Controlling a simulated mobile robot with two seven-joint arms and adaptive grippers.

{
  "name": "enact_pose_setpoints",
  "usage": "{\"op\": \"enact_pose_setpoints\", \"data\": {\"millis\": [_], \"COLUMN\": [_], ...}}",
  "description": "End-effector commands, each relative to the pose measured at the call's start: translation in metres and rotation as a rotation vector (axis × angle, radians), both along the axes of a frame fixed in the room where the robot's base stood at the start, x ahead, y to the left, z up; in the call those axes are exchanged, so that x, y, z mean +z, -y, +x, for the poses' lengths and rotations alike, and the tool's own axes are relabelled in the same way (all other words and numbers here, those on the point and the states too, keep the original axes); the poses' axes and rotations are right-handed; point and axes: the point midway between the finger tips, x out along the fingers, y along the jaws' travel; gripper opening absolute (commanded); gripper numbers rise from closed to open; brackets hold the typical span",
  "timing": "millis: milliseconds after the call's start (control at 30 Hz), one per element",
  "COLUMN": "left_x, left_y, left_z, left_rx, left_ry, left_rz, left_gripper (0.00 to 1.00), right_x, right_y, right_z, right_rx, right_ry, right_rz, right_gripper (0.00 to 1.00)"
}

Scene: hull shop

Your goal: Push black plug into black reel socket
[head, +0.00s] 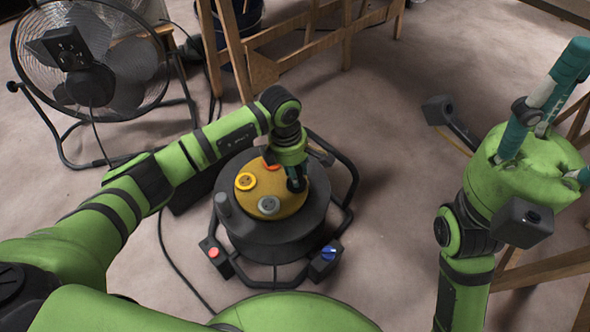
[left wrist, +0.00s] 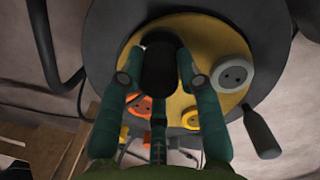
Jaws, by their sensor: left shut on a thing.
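The cable reel (head: 262,235) stands on the floor with a round yellow socket face on top. It also shows in the left wrist view (left wrist: 105,40). My left gripper (head: 296,183) points down at the right part of the face. In the left wrist view its teal fingers (left wrist: 160,75) are shut around the black plug (left wrist: 159,62). The plug is over the face; the black socket is hidden, and I cannot tell whether the plug touches or sits in it. My right gripper (head: 560,85) is raised at the right, empty, its fingers spread apart.
The face also carries a grey socket (head: 269,204), a yellow socket (head: 246,181) and an orange socket (left wrist: 139,104). A black tubular frame (head: 352,180) surrounds the reel. A floor fan (head: 88,75) stands at upper left, wooden trestles (head: 300,35) behind.

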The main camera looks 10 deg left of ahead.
Motion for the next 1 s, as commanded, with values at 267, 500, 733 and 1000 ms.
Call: {"op": "enact_pose_setpoints", "data": {"millis": [267,500,733,1000], "left_x": [-0.0001,0.0002,-0.0007,-0.0058], "left_y": [0.0003,0.0002,0.0002,0.0001], "left_z": [-0.0001,0.0003,0.0,0.0], "left_rx": [0.0,0.0,-0.001,-0.001], "left_ry": [0.0,-0.004,-0.005,-0.005], "left_rz": [0.0,0.005,0.005,0.005], "left_gripper": [0.06,0.06,0.06,0.06], "right_x": [-0.0002,0.0003,-0.0009,-0.0044], "right_y": [0.0,0.0,0.0003,0.0001], "right_z": [0.0003,0.0004,0.0017,0.0007], "right_rx": [0.0,0.0,-0.001,0.0], "right_ry": [-0.001,-0.001,-0.006,-0.002], "right_rz": [0.0,0.0,0.002,0.0], "right_gripper": [0.55,0.55,0.55,0.55]}}
